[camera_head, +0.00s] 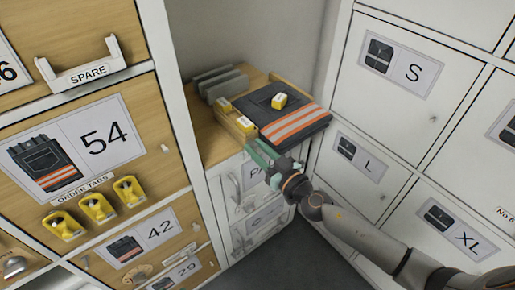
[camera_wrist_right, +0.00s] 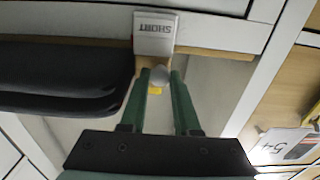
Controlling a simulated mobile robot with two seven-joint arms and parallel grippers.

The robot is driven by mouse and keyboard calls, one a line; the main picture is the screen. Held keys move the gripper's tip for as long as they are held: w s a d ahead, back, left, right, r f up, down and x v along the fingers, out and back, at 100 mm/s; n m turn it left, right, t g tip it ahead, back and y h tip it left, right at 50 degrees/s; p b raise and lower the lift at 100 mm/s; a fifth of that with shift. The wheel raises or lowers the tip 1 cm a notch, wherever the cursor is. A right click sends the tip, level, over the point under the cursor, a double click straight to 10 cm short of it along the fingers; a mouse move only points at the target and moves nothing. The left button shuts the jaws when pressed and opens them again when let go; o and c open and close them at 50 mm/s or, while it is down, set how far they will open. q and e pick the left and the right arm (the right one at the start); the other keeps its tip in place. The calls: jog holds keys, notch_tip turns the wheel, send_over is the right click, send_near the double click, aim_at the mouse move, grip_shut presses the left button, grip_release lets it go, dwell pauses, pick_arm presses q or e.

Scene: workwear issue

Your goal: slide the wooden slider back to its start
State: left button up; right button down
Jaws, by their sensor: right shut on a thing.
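My right gripper (camera_head: 255,149) reaches in from the right, with its green fingers at the front edge of the wooden counter. In the right wrist view the right gripper (camera_wrist_right: 160,82) is shut on a pale round knob (camera_wrist_right: 160,74). The knob is at the wooden slider (camera_wrist_right: 147,63), under a white label reading SHORT (camera_wrist_right: 154,34). The head view shows a narrow wooden piece (camera_head: 233,124) by the fingers, with small yellow boxes at it; the knob itself is hidden there. My left gripper is not in view.
Grey dividers (camera_head: 221,82) stand behind. White lockers (camera_head: 405,80) close in on the right; a wooden drawer cabinet (camera_head: 145,140) stands left.

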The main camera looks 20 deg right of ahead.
dwell(0.5)
jog(key=s+a, duration=0.4)
jog(key=a, duration=0.7)
jog(key=shift+s+a, duration=0.15)
jog(key=shift+a, duration=0.15)
jog(key=c, duration=0.9)
grip_release()
